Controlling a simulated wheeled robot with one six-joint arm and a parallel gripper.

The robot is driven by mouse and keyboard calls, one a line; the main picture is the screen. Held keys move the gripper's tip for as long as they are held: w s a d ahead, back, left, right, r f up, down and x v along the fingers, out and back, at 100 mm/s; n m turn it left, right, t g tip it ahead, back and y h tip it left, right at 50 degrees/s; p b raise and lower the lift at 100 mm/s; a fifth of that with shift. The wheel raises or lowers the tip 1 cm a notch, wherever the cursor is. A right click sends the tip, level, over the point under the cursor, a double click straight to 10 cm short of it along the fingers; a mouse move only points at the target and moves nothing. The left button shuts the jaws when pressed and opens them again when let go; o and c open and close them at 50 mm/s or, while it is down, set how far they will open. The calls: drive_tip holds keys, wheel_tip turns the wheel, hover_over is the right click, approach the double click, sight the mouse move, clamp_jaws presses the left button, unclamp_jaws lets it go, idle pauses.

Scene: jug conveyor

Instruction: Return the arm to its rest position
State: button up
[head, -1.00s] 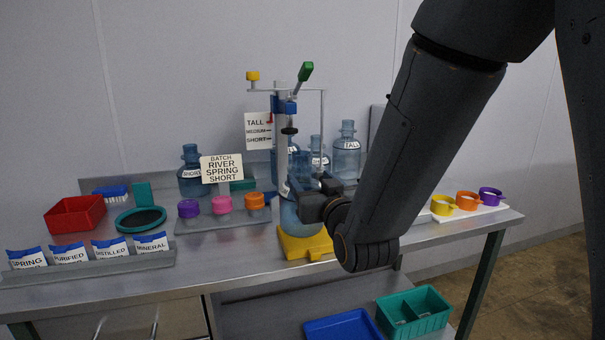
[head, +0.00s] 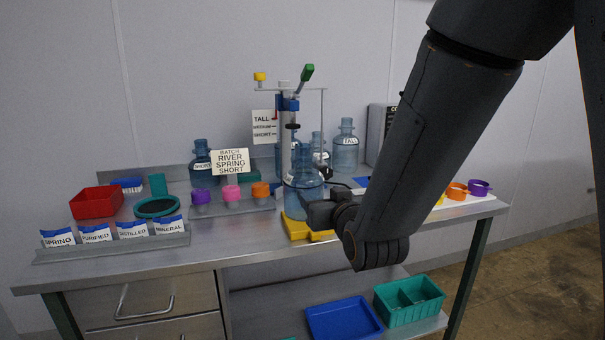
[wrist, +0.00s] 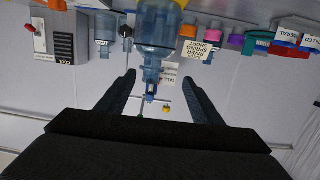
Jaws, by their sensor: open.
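My gripper (head: 318,205) is near the front of the yellow base (head: 297,228) on the bench in the head view. In the wrist view its two fingers (wrist: 160,100) stand wide apart with nothing between them in contact. A blue see-through jug (head: 303,183) stands upright on the yellow base, just beyond the gripper. The wrist view, which is upside down, shows the jug (wrist: 158,35) ahead of the fingers. My forearm hides part of the bench's right side.
A fill stand with a green-tipped lever (head: 308,72) rises behind the jug. More jugs (head: 345,146) stand at the back. Coloured caps (head: 232,192), label packets (head: 133,229) and a red bin (head: 97,202) are left. Blue (head: 345,318) and green (head: 410,300) bins sit below.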

drive_tip(key=s+d+f+g+h, duration=0.25)
drive_tip(key=d+f+g, duration=0.2)
drive_tip(key=f, duration=0.35)
drive_tip(key=s+d+f+m+g, duration=0.1)
drive_tip(key=s+d+f+g, duration=0.2)
drive_tip(key=s, duration=0.4)
drive_tip(key=s+d+f+m+g+h, duration=0.1)
drive_tip(key=s+d+f+g, duration=0.2)
drive_tip(key=s, duration=0.4)
drive_tip(key=s+d+f+g, duration=0.3)
drive_tip(key=s+d+g, duration=0.1)
drive_tip(key=s, duration=0.3)
drive_tip(key=shift+s+d+m+g, duration=0.15)
drive_tip(key=shift+d+m+g, duration=0.15)
drive_tip(key=shift+m+g, duration=0.1)
